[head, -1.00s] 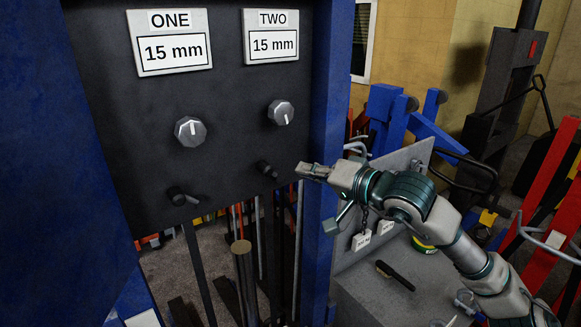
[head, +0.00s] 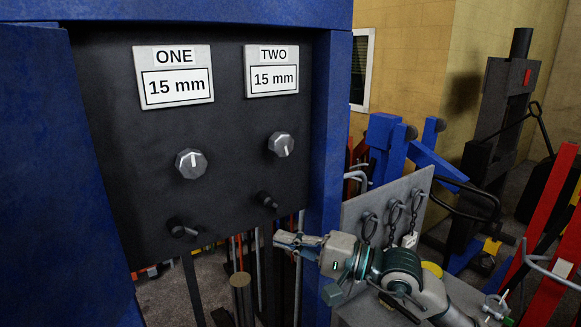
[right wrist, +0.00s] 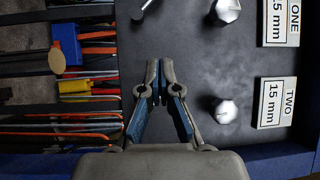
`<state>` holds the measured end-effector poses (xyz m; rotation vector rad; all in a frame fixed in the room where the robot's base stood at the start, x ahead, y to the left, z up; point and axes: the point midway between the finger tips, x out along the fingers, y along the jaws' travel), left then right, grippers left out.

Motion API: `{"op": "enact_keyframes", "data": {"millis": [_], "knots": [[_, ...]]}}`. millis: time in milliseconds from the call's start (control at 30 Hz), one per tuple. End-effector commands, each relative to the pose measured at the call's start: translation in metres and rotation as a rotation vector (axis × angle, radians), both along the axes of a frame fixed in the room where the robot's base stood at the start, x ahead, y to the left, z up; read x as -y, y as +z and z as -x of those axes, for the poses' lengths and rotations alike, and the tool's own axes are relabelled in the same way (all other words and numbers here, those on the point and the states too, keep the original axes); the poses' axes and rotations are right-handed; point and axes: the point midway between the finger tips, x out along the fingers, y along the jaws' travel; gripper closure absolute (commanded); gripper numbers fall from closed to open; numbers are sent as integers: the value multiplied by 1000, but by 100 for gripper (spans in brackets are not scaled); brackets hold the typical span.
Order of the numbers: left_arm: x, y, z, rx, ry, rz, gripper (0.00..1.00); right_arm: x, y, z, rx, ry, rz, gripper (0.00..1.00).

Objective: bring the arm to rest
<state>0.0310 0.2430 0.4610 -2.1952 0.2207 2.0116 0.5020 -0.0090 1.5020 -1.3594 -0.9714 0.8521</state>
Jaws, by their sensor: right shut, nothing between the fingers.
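My right gripper (head: 285,241) is shut and empty. In the head view it is just below the black lever under knob TWO, at the lower right edge of the dark panel (head: 230,130). In the right wrist view its fingertips (right wrist: 160,64) come together in front of the panel. Whether it touches the panel I cannot tell. The panel carries a knob under ONE (head: 191,163), a knob under TWO (head: 281,144) and two small black levers (head: 181,228). Both labels read 15 mm. My left gripper is not in view.
A blue frame post (head: 329,130) stands right beside my right arm. A grey board with hooks and hanging tags (head: 387,205) is behind the arm. Rods and bars (head: 240,295) stand below the panel. Blue and red jack parts (head: 545,235) crowd the right side.

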Motion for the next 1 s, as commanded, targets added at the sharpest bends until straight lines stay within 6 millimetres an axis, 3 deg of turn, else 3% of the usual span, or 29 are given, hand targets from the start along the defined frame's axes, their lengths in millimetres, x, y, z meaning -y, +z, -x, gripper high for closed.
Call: {"op": "enact_keyframes", "data": {"millis": [67,167,333,467,633,833,867,1000], "knots": [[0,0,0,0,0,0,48,-12,-14,14,-186,119,-204,100],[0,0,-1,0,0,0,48,-11,-21,25,-432,250,-476,100],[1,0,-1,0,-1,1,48,21,-40,20,-864,428,-962,100],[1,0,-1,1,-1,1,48,61,-75,0,-1182,521,-1362,100],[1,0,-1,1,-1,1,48,119,-158,-26,-1530,588,-1920,100],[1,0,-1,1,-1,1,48,168,-276,-27,-1751,581,-2529,100],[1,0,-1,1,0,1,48,174,-294,-24,1690,-548,2506,100],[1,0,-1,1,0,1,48,194,-377,1,1357,-387,2325,100]]}}
